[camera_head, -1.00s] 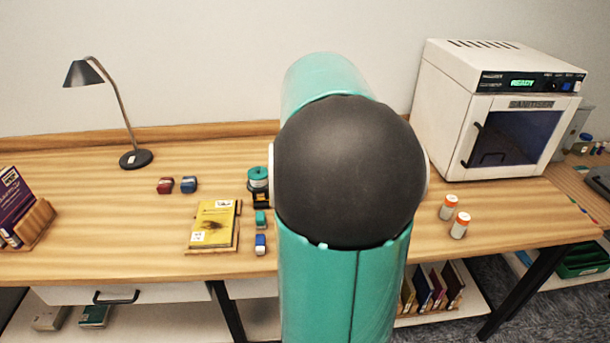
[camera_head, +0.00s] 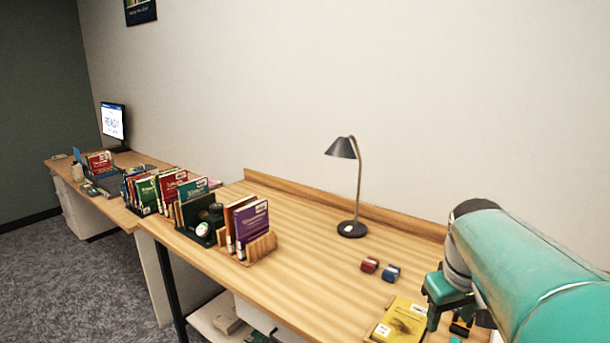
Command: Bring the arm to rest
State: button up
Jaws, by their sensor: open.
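My teal arm (camera_head: 530,275) reaches in from the right edge, with a dark rounded joint at its far end. My gripper (camera_head: 447,305), small and teal, shows below that joint, partly covered by the arm. It is open, with nothing seen in it. It is over the right part of the wooden desk (camera_head: 315,275), close to the yellow book (camera_head: 402,322). How far it is above the desk is hard to tell.
A black desk lamp (camera_head: 352,229) stands near the wall. A red block (camera_head: 370,265) and a blue block (camera_head: 391,273) lie in front of it. Purple and other books (camera_head: 250,220) stand in a wooden holder at left. More books (camera_head: 170,188) and a monitor (camera_head: 113,121) are farther left.

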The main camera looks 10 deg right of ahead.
jog(key=s+a+f+t, duration=0.1)
jog(key=s+a+t, duration=0.1)
jog(key=a, duration=0.7)
jog(key=s+a+f+t+y, duration=0.1)
jog(key=s+a, duration=0.3)
jog(key=a, duration=0.6)
jog(key=shift+s+f+t, duration=0.25)
jog(key=shift+s+t, duration=0.05)
jog(key=shift+t, duration=0.1)
jog(key=c, duration=0.3)
jog(key=shift+c, duration=0.2)
jog(key=shift+d, duration=0.1)
